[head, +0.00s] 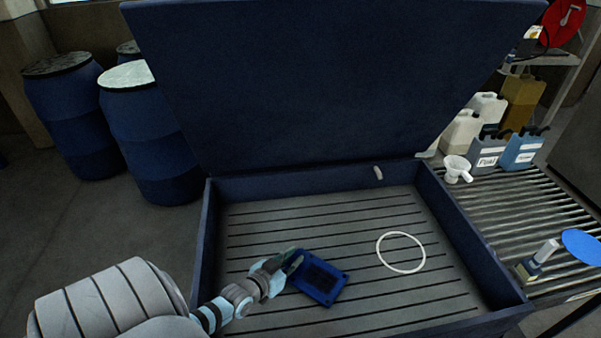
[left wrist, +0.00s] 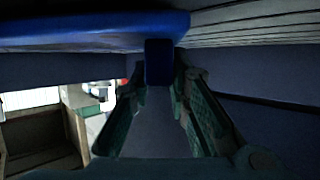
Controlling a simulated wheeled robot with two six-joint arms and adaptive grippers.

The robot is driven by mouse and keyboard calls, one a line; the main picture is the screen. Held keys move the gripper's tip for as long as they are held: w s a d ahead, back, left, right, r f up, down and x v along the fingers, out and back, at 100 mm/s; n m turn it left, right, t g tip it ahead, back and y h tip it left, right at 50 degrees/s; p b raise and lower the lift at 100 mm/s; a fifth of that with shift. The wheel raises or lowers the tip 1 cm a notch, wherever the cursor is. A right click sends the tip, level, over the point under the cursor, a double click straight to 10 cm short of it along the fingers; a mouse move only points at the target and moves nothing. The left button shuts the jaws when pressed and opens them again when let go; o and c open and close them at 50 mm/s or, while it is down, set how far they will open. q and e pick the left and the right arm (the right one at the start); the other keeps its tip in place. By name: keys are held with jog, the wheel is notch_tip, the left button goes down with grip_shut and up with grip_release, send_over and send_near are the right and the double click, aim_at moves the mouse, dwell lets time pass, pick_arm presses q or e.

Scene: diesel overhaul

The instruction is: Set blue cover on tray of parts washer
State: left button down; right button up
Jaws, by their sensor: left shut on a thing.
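The blue cover (head: 322,280), a rectangular piece with a dark recess, is over the slatted grey tray (head: 320,216) of the parts washer, left of a white ring. My left gripper (head: 294,261) is shut on the cover's upper left edge. In the left wrist view, a blue part of the cover (left wrist: 158,62) sits between the fingertips, and the broad blue body (left wrist: 80,28) spans the top. I cannot tell whether the cover touches the tray or hovers just above it. My right gripper is not in view.
The white ring (head: 402,272) lies on the tray. The washer's dark blue lid (head: 330,85) stands open behind. A roller table (head: 510,210) on the right holds several jugs and a white funnel (head: 457,168). Blue drums (head: 150,140) stand at back left. The tray's far part is clear.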

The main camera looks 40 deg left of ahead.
pick_arm(q)
jog(key=shift+f, duration=0.5)
jog(key=c, duration=1.6)
grip_release()
jog(key=shift+o, duration=0.3)
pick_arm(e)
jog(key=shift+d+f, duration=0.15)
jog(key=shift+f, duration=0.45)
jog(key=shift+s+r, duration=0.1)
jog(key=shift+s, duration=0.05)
pick_arm(q)
jog(key=shift+s+r+p, duration=0.2)
jog(key=shift+r+p, duration=0.1)
jog(key=shift+p, duration=0.15)
jog(key=p+v, duration=0.3)
jog(key=v, duration=0.2)
jog(key=shift+s+r+p, duration=0.1)
jog(key=shift+r+p, duration=0.15)
jog(key=shift+p, duration=0.1)
jog(key=v, duration=0.6)
jog(key=shift+s+f, duration=0.2)
jog(key=shift+s, duration=0.05)
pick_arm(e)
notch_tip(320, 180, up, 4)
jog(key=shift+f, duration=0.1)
